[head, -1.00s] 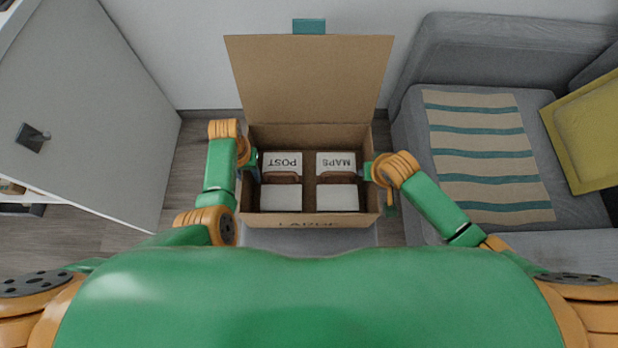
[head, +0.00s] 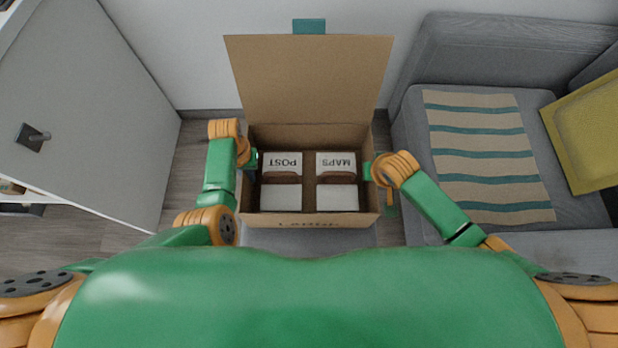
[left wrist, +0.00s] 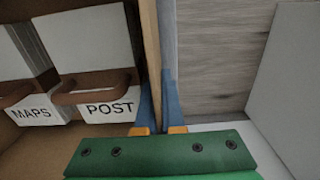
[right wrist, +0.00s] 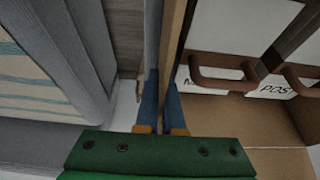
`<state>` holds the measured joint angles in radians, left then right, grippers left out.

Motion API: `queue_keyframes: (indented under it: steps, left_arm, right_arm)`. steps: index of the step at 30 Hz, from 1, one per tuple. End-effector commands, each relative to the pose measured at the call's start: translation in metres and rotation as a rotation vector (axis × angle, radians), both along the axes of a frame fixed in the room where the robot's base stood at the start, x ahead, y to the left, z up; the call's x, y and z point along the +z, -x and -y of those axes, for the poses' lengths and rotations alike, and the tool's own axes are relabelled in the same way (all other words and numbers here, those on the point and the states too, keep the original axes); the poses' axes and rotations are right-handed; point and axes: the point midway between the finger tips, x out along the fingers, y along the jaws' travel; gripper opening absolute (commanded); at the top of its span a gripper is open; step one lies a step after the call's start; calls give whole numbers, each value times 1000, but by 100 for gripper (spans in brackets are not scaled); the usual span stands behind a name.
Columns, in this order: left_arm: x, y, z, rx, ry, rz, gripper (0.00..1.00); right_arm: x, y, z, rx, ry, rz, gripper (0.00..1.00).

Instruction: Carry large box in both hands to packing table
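The large box (head: 308,78) is open brown cardboard in front of me, its lid flap raised at the back and a partly hidden "LARGE" on its near wall. Inside are a POST file (head: 282,162) and a MAPS file (head: 336,162), white with brown handles. My left gripper (left wrist: 157,98) has its blue fingers on both sides of the box's left wall. My right gripper (right wrist: 163,98) straddles the right wall the same way. Both look closed on the cardboard. In the head view the fingertips are mostly hidden by the wrists. I cannot make out a packing table.
A grey sofa (head: 480,100) with a striped throw (head: 480,155) and a yellow cushion (head: 590,130) stands close at the right. A grey-white door panel (head: 85,110) with a dark handle stands at the left. The wall is behind the box. Some wooden floor shows at left.

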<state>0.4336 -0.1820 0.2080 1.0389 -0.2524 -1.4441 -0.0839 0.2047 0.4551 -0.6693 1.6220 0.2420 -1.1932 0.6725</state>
Motion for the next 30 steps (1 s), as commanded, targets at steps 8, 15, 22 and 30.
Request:
queue_keyframes:
  steps: [8, 15, 22, 30]
  left_arm:
    - [0, 0, 0, 0, -1, 1, 0]
    - [0, 0, 0, 0, -1, 1, 0]
    - [0, 0, 0, 0, -1, 1, 0]
    - [6, -1, 0, 0, -1, 3, 0]
  right_arm:
    - [0, 0, 0, 0, 0, 0, 0]
    - [0, 0, 0, 0, 0, 0, 0]
    - [0, 0, 0, 0, 0, 0, 0]
    - [6, -1, 0, 0, 0, 3, 0]
